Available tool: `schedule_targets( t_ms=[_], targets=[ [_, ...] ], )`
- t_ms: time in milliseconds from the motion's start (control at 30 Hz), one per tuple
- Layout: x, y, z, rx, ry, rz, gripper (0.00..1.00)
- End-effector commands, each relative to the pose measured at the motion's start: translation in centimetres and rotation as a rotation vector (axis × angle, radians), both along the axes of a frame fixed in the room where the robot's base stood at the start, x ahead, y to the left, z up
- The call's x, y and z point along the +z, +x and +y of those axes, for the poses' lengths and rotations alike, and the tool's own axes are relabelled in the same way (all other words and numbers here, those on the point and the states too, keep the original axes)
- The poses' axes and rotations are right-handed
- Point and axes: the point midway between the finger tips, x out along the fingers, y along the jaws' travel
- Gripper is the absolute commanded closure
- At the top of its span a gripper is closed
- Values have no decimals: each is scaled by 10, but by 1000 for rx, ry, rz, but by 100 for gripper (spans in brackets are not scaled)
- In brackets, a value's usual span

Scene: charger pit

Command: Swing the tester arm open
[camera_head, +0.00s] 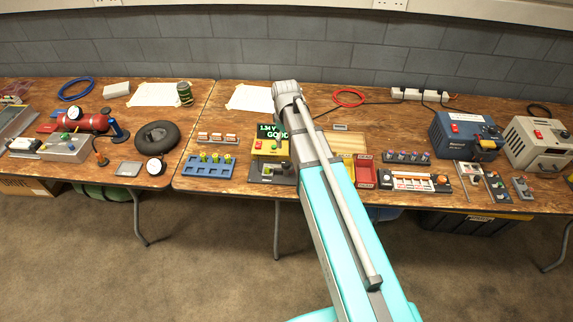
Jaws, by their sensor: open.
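The battery tester (270,147) stands near the front edge of the right-hand table, just left of my arm. It has a yellow body and a lit display (270,131) with green text that seems to read "1.34 V GOOD". A dark base (263,178) with a small yellow-green part lies at its front. The tester's swinging arm is too small and partly covered to make out, so I cannot tell how it stands.
A red tray (364,172), a white-and-orange device (413,181) and a blue charger (466,135) stand to the right. A white sheet (248,98) lies behind.

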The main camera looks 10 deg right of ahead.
Motion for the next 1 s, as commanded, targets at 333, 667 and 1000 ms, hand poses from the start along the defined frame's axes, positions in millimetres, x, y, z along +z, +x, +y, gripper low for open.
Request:
schedule_targets(
  t_ms=[333,667,1000],
  targets=[
    [-30,0,-1,-1,0,0,18],
    [-55,0,-1,-1,0,0,18],
    [-80,0,-1,-2,0,0,18]
  ],
)
